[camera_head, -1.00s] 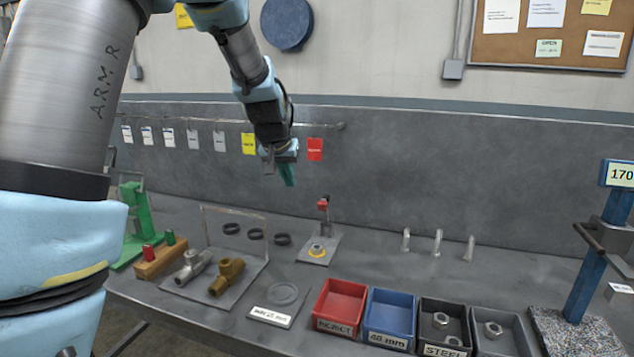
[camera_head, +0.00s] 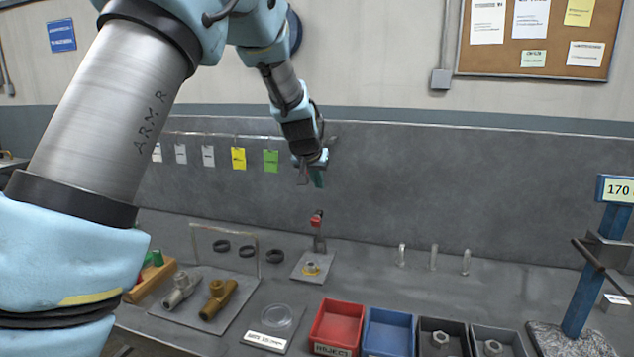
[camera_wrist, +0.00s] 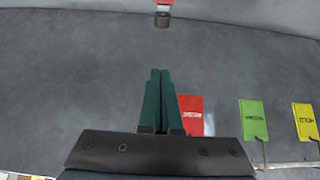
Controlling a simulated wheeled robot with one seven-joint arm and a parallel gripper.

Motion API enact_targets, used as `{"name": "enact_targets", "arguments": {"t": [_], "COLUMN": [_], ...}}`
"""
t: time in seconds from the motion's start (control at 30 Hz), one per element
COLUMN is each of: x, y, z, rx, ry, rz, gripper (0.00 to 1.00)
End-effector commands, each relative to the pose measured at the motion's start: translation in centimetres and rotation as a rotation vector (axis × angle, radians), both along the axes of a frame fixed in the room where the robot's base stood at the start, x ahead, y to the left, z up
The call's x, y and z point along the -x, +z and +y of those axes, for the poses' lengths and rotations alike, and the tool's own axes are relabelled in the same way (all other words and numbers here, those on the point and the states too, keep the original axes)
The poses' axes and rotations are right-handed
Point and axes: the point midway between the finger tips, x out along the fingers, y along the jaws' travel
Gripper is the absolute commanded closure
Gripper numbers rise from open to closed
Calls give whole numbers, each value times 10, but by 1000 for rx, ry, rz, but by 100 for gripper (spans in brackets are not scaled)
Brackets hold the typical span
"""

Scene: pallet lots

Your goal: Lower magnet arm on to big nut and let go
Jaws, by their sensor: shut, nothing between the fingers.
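The magnet arm (camera_head: 318,232) is a small post with a red top on a grey plate (camera_head: 299,274) on the bench. It looks raised, with its red head above the plate. My gripper (camera_head: 318,184) has dark green fingers pressed together and empty. It hangs in the air above the magnet arm, apart from it. In the wrist view the closed fingertips (camera_wrist: 160,72) point toward a red and grey piece (camera_wrist: 163,14) at the top edge, probably the magnet arm.
Red (camera_head: 336,325) and blue (camera_head: 388,333) bins and grey bins with nuts stand at the front. Brass and steel fittings lie on a plate (camera_head: 235,313) at left, beside a wire frame. Coloured tags hang on the back wall. A blue stand (camera_head: 587,270) is at right.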

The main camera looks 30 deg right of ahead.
Motion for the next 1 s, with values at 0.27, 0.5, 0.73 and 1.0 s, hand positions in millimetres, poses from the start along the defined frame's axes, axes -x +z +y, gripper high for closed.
{"name": "enact_targets", "arguments": {"t": [0.27,0.5,0.73,1.0], "x": [-25,-23,-8,-5], "y": [-39,-58,-66,-68], "z": [-22,-19,-6,-5], "rx": [-2,0,1,1], "ry": [1,2,2,0], "rz": [2,2,1,-1], "gripper": [100,100,100,100]}}
